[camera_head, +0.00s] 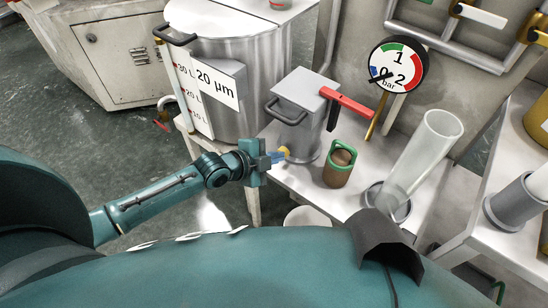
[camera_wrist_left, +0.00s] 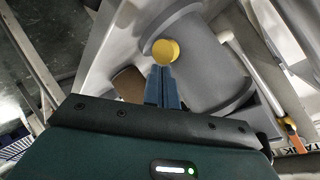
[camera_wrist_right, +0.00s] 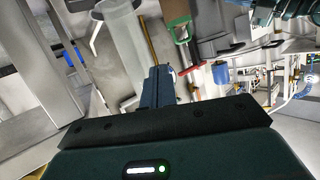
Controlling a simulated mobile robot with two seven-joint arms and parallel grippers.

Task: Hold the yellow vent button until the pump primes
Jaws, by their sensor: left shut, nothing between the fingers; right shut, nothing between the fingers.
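My right gripper (camera_wrist_right: 158,72) is shut and empty in the right wrist view.
A steel tank (camera_head: 235,60) labelled 20 µm stands left of the pump. Pipes run along the back wall.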

